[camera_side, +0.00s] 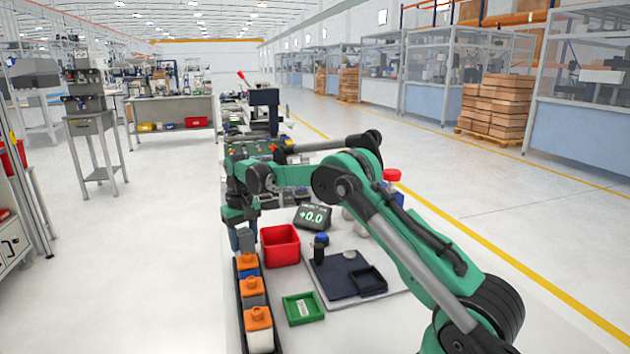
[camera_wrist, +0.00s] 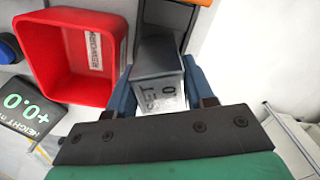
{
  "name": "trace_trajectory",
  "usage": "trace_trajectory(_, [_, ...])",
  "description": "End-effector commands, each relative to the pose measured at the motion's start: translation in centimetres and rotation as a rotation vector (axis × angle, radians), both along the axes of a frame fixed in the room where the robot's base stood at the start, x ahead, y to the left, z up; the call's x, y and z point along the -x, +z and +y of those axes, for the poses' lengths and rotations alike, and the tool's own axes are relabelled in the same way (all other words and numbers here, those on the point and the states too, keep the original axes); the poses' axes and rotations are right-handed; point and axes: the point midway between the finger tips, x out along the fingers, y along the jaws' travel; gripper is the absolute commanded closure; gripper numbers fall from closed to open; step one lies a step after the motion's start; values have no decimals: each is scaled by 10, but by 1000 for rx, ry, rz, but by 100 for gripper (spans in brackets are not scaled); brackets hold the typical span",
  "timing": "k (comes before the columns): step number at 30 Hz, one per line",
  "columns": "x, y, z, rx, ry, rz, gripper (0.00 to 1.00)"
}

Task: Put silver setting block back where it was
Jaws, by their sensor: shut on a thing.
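The silver setting block (camera_wrist: 160,72) is a grey metal block with a pale face marked "SET 0". My gripper (camera_wrist: 158,92) is shut on it, with one blue finger on each side. In the side view, my gripper (camera_side: 244,238) points down at the far end of the dark rack (camera_side: 240,318), left of the red bin. The rack holds blocks with orange tops (camera_side: 252,287) in a row. The silver block is mostly hidden by the gripper there. I cannot tell whether it touches the rack.
The red bin (camera_side: 281,246), labelled "REWORK", stands close beside the block. A display reading +0.0 (camera_side: 313,217), a gauge with a blue top (camera_side: 319,246), a dark plate (camera_side: 332,280) with a black tray (camera_side: 368,282), and a green tray (camera_side: 303,308) lie to the right.

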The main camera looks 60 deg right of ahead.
Motion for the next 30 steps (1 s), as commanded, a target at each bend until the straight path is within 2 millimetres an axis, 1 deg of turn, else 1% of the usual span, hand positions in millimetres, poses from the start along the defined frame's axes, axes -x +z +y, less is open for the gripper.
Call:
trace_trajectory(10, [0, -1, 0, 0, 0, 0, 100])
trace_trajectory(27, [0, -12, 0, 0, 0, 0, 100])
trace_trajectory(28, [0, -12, 0, 0, 0, 0, 50])
trace_trajectory(29, [0, -12, 0, 0, 0, 0, 42])
trace_trajectory(30, [0, -12, 0, 0, 0, 0, 30])
